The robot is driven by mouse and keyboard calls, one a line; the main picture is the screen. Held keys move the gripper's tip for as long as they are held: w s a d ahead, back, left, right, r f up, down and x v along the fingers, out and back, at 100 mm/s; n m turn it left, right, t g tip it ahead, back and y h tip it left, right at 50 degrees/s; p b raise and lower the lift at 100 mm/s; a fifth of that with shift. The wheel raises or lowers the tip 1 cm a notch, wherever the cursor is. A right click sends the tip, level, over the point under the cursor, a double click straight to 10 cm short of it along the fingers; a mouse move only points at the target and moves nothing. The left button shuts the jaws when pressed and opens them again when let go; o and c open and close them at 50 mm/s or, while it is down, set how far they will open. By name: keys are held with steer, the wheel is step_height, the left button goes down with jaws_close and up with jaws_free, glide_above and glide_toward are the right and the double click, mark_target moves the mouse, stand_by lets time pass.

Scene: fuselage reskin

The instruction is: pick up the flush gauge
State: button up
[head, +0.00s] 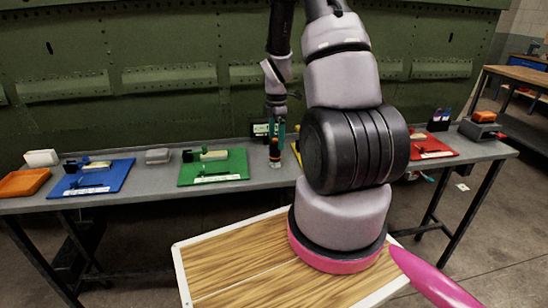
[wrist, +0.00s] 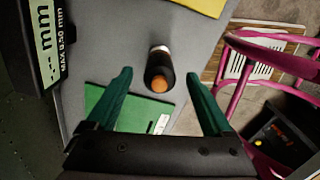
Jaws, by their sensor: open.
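A dark upright cylinder with a white band and an orange end (wrist: 159,70) stands on the grey bench; it looks like the flush gauge. In the head view, the dark and orange cylinder (head: 275,152) stands just below my gripper (head: 277,128). In the wrist view, the green fingers of my gripper (wrist: 160,74) are apart. The cylinder shows between their tips in the picture, with nothing gripped. A black box with a display (wrist: 44,38) reading "--- mm, MAX 0.50 mm" is at the left; it also shows in the head view (head: 261,129), partly hidden by my gripper.
A green mat (head: 185,178) with parts lies left of the cylinder, a blue mat (head: 122,180) further left. A red mat (head: 445,153) is to the right, partly behind my arm. The green fuselage wall (head: 150,50) rises behind the bench (head: 150,192).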

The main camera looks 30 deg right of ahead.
mark_target(275, 149)
steer(key=f, duration=0.5)
steer(key=shift+a, duration=0.2)
jaws_close()
